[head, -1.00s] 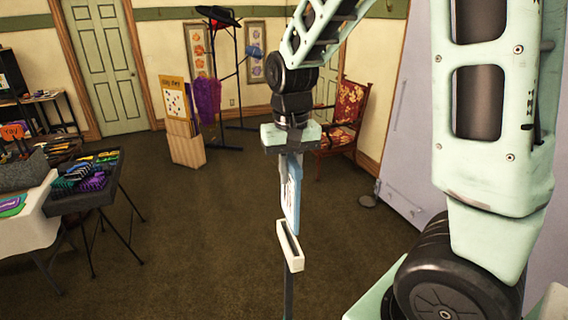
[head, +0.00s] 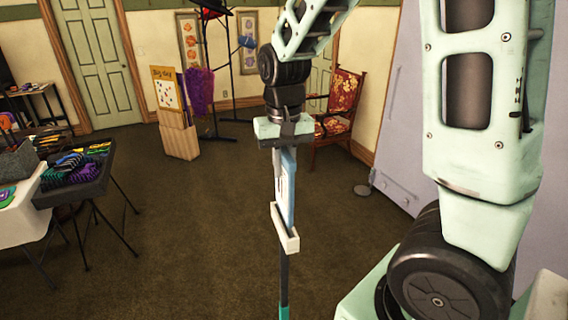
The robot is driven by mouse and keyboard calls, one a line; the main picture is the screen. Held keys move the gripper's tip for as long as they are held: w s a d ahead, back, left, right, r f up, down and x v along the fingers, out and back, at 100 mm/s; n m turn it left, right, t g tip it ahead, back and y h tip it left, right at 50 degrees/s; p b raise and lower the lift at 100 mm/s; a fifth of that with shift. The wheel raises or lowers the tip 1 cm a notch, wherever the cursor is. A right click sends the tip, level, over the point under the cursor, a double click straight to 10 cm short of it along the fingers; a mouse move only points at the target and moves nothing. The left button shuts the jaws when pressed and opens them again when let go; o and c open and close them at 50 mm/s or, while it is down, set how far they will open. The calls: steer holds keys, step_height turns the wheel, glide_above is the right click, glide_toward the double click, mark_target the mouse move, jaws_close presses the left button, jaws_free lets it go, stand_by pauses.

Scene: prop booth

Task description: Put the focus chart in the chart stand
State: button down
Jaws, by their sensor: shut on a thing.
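The focus chart (head: 290,188) is a thin blue and white board, seen nearly edge-on in the middle of the head view. My gripper (head: 279,172) points down and is shut on its upper part. The chart stand (head: 287,238) has a narrow white slotted holder on a thin dark post. The chart hangs upright, with its lower end at the holder's top. I cannot tell whether that end is inside the slot or just above or behind it.
A dark tray table (head: 85,190) with colourful items and a white-covered table (head: 25,220) stand at left. A wooden sign stand (head: 178,138), a coat rack (head: 241,90) and a red patterned chair (head: 343,105) stand behind. The central carpet is open.

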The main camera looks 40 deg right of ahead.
mark_target(285, 180)
steer(key=shift+s+f, duration=0.15)
stand_by(0.3)
steer(key=shift+f, duration=0.35)
stand_by(0.7)
steer(key=shift+f+b, duration=0.7)
steer(key=shift+f, duration=0.2)
steer(key=shift+f+b, duration=0.6)
steer(key=shift+f, duration=0.15)
steer(key=c, duration=1.3)
jaws_free()
steer(key=shift+r, duration=0.1)
